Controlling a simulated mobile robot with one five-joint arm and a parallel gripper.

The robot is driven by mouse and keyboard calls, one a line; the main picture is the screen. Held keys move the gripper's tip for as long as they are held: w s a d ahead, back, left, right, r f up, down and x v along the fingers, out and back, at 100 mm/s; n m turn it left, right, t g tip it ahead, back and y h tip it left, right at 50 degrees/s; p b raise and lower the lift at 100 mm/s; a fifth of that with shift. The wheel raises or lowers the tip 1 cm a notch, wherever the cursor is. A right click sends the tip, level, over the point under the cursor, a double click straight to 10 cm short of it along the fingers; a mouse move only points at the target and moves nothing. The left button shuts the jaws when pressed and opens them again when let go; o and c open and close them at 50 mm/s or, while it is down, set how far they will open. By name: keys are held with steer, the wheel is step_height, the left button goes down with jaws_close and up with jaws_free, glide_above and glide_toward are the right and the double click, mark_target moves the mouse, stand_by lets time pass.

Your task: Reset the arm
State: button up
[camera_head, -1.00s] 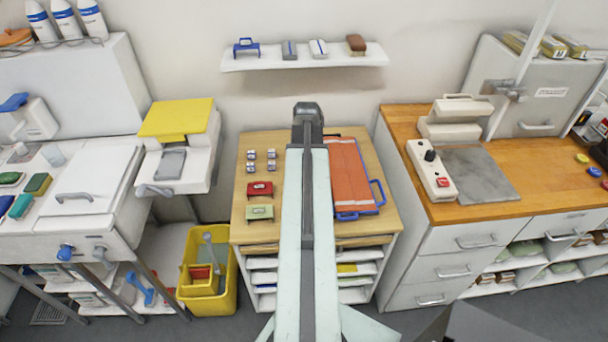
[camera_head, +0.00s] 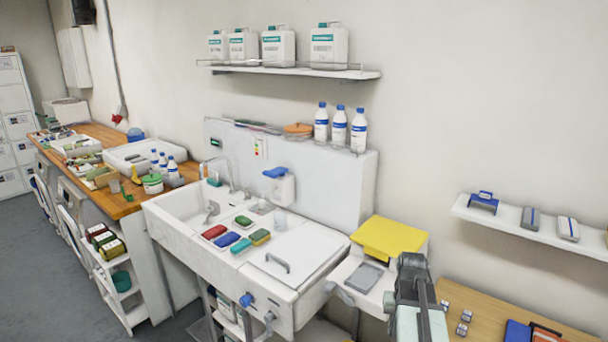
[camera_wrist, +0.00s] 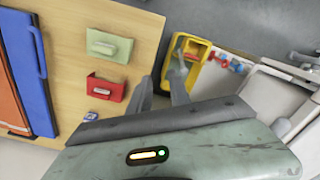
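My arm (camera_head: 414,300) rises at the lower right of the head view, in front of the yellow-lidded unit and the wooden table's left edge. In the wrist view my gripper (camera_wrist: 160,85) shows two grey fingers with a narrow gap between them. I see nothing held there. The fingers are beside the wooden table's edge, near a red holder (camera_wrist: 103,88) and a green holder (camera_wrist: 109,46).
The head view shows a sink unit (camera_head: 225,258) with coloured pads, a wall shelf (camera_head: 540,225) at right, and open floor (camera_head: 60,235) at left.

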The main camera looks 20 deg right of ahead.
steer(key=w+a+n, duration=0.3)
steer(key=a+n, duration=0.2)
steer(key=a, duration=2.4)
